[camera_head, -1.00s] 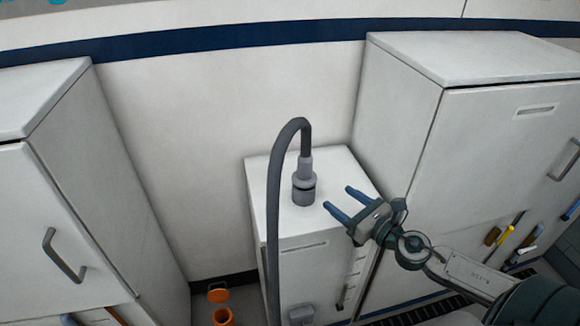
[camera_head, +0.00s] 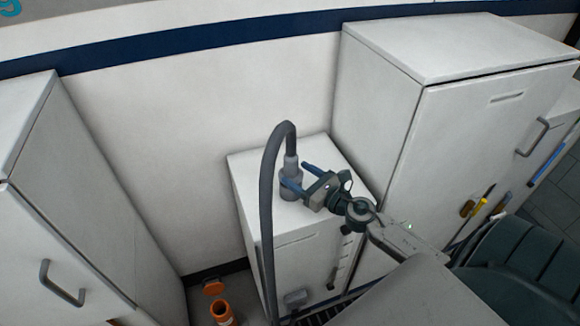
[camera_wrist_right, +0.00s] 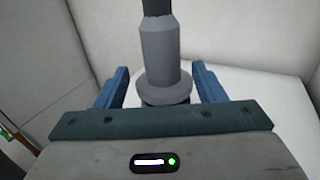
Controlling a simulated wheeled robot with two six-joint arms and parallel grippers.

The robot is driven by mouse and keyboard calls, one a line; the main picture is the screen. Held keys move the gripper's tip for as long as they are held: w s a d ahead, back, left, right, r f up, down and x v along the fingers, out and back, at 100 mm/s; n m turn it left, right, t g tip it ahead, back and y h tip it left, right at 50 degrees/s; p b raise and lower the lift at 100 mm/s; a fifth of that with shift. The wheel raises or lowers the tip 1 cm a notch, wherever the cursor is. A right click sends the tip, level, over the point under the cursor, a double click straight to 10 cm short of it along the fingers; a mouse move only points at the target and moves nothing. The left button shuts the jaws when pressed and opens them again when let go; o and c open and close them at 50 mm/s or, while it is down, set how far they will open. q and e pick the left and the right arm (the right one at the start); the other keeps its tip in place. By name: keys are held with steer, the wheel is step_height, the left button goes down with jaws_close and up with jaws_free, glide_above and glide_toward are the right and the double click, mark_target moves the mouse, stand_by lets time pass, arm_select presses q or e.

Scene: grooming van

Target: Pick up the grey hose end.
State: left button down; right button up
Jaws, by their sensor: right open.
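The grey hose end (camera_head: 291,178) stands upright on top of the low white cabinet, with its dark hose (camera_head: 268,200) arching up and down the cabinet's front left side. My right gripper (camera_head: 298,175) is open, with its blue fingers on either side of the hose end. In the right wrist view the hose end (camera_wrist_right: 165,65) rises between the two spread fingers (camera_wrist_right: 162,90), with a gap visible on each side. Its lower part is hidden behind the gripper body. My left gripper is not in view.
The low white cabinet (camera_head: 245,168) stands between a tall white cabinet (camera_head: 385,110) on the right and another (camera_head: 50,200) on the left. An orange container (camera_head: 222,312) is on the floor. The wall is close behind.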

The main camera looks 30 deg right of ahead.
mark_target(286, 168)
steer(key=shift+w, duration=0.6)
steer(key=p+x, duration=0.2)
steer(key=x, duration=0.1)
steer(key=shift+w+f, duration=0.2)
steer(key=shift+w, duration=0.15)
steer(key=shift+w+a+f, duration=0.15)
steer(key=shift+w, duration=0.3)
steer(key=shift+s, duration=0.1)
steer(key=c, duration=1.2)
